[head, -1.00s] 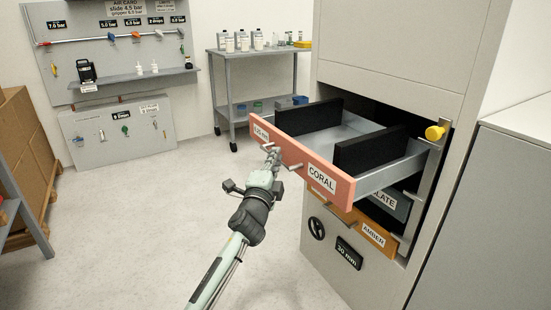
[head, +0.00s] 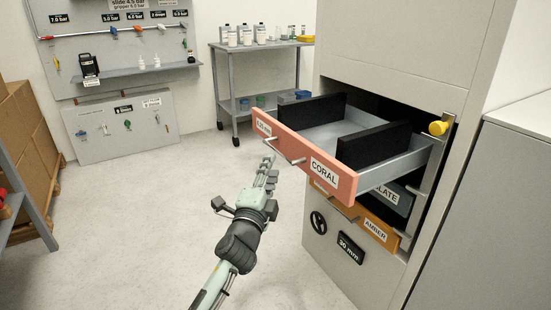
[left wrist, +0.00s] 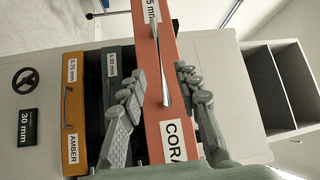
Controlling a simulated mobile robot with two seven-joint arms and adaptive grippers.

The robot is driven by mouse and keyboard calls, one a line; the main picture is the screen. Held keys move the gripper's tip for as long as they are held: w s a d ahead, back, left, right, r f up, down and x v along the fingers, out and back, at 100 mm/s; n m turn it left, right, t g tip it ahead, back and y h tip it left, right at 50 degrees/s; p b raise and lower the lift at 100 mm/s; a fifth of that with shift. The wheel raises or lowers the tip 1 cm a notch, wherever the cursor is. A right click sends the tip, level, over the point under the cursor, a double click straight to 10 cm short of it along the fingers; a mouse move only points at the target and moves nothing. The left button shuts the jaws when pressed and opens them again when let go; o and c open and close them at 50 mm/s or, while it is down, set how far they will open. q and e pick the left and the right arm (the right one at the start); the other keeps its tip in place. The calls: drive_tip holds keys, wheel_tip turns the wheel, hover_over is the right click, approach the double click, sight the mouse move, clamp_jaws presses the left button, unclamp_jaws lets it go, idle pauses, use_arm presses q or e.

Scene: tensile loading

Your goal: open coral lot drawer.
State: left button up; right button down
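The coral drawer (head: 290,157) stands pulled well out of the cabinet, with its tray and black dividers showing. Its pink front carries a CORAL label and a thin bar handle (head: 288,153). My left gripper (head: 268,168) is just in front of the handle, a little apart from it. In the left wrist view the fingers (left wrist: 160,85) are spread, one to each side of the coral front (left wrist: 158,62), with the handle (left wrist: 162,70) between them and nothing gripped. My right gripper is in neither view.
Below are the slate drawer (head: 388,193) and amber drawer (head: 355,215). A yellow knob (head: 438,128) sits on the cabinet's right edge. A shelf cart (head: 262,85) stands behind, and boxes (head: 28,140) at left. The floor in front is clear.

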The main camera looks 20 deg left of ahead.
use_arm(q)
drive_tip(key=s, duration=0.4)
drive_tip(key=shift+s+d+f, duration=0.1)
drive_tip(key=shift+d+f, duration=0.2)
drive_tip(key=s+a+f+n+g, duration=0.2)
drive_tip(key=s+f+n+g, duration=0.3)
drive_tip(key=f, duration=0.7)
drive_tip(key=s+a+f+n+g, duration=0.35)
drive_tip(key=s+f, duration=0.25)
drive_tip(key=f, duration=0.5)
drive_tip(key=s+d+f+n+g, duration=0.1)
drive_tip(key=s+f+n+g, duration=0.1)
drive_tip(key=s+f+g, duration=0.2)
drive_tip(key=s+d+f+n+g+h, duration=0.1)
drive_tip(key=s+f+g, duration=0.3)
drive_tip(key=s+f, duration=0.6)
drive_tip(key=s+d+n, duration=0.1)
drive_tip(key=s, duration=0.3)
drive_tip(key=shift+d+n, duration=0.15)
drive_tip(key=shift+n, duration=0.2)
drive_tip(key=shift+w+d, duration=0.1)
